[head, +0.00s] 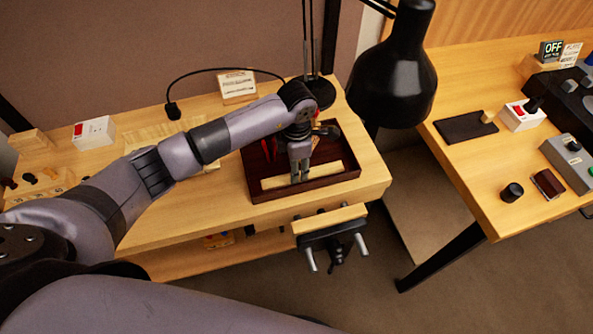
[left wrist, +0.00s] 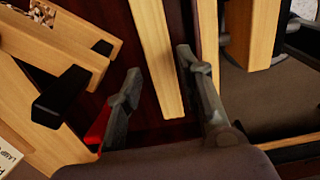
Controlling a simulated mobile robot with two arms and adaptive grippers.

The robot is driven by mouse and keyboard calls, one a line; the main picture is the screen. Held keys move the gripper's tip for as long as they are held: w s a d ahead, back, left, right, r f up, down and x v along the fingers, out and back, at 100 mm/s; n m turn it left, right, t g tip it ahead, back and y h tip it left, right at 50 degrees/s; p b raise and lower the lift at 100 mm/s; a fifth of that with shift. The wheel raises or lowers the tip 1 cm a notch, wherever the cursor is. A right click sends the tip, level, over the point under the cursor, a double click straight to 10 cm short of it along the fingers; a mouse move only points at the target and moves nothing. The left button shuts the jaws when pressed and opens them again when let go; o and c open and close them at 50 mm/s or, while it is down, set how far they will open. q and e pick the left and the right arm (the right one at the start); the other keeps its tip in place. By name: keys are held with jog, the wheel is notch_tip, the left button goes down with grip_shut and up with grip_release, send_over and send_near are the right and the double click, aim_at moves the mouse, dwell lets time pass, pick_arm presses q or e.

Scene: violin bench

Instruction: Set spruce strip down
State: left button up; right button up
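The spruce strip (head: 327,171) is a pale, narrow wooden bar lying in the dark red-brown tray (head: 350,176) on the bench. In the left wrist view the strip (left wrist: 157,55) comes down from the top, with its near end between my fingers. My left gripper (head: 300,178) reaches down into the tray and hides part of the strip in the head view. Its fingers (left wrist: 160,65) are apart, one on each side of the strip. The right finger looks close to the strip; a gap shows at the left one. My right gripper is out of view.
A black lamp (head: 397,70) hangs right of the tray. A vise (head: 332,235) is on the bench front. Something red (left wrist: 98,128) lies beside my left finger. A second table (head: 470,165) with switches and small blocks stands at right.

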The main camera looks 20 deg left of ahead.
pick_arm(q)
notch_tip(320, 180, up, 10)
jog(key=b, duration=0.2)
jog(key=shift+f, duration=0.2)
dwell(0.3)
